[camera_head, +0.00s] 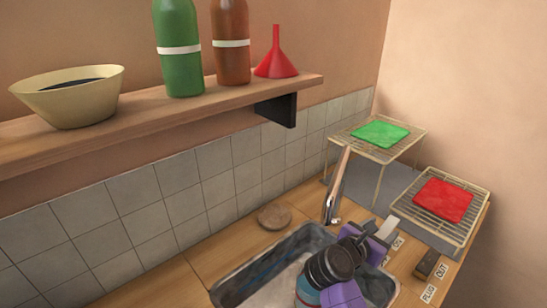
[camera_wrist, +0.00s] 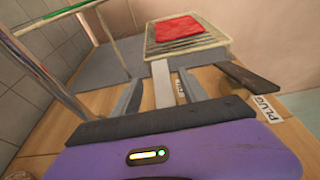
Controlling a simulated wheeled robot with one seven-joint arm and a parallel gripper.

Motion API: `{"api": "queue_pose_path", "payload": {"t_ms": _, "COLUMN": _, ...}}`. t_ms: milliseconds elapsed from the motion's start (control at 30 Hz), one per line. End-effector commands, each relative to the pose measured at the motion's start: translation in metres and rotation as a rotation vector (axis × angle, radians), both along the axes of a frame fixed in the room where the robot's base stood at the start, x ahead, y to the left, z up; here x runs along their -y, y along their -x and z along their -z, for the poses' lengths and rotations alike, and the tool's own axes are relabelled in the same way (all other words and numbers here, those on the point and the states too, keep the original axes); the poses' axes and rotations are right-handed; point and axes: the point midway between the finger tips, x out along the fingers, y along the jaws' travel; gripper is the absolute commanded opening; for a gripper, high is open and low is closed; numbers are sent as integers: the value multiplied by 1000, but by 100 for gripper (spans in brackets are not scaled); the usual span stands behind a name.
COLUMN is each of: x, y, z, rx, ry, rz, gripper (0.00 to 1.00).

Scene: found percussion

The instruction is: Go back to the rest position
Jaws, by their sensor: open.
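My gripper (camera_head: 387,229) is over the right part of the counter, beside the sink, with its purple body low in the head view. In the wrist view my gripper (camera_wrist: 160,78) shows two grey fingers spread apart, so it is open. A pale upright bar (camera_wrist: 161,86) appears between the fingers in that picture; I cannot tell whether it is between them or beyond them. A dark brown block (camera_head: 427,264) lies on the counter to the right, apart from the gripper. It also shows in the wrist view (camera_wrist: 249,81).
The metal sink (camera_head: 235,283) and its faucet (camera_head: 334,195) are left of my gripper. Wire racks hold a green cloth (camera_head: 381,134) and a red cloth (camera_head: 444,200). A shelf (camera_head: 180,125) carries a bowl (camera_head: 70,98), two bottles and a red funnel (camera_head: 276,62). A round disc (camera_head: 274,216) lies behind the sink.

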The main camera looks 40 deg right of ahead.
Motion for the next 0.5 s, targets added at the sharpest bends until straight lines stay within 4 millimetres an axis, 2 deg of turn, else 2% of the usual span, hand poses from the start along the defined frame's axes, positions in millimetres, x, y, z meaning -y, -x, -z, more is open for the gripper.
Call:
{"api": "queue_pose_path", "payload": {"t_ms": 233, "x": 1, "y": -5, "z": -5, "rx": -53, "ry": 27, "rz": -38, "gripper": 51}}
{"api": "queue_pose_path", "payload": {"t_ms": 267, "x": 3, "y": -8, "z": -13, "rx": -81, "ry": 61, "rz": -57, "gripper": 51}}
{"api": "queue_pose_path", "payload": {"t_ms": 367, "x": 5, "y": -15, "z": -57, "rx": -174, "ry": 222, "rz": -105, "gripper": 51}}
{"api": "queue_pose_path", "payload": {"t_ms": 400, "x": 3, "y": -16, "z": -76, "rx": -232, "ry": 306, "rz": -125, "gripper": 51}}
{"api": "queue_pose_path", "payload": {"t_ms": 500, "x": -12, "y": -9, "z": -115, "rx": -414, "ry": 526, "rz": -168, "gripper": 51}}
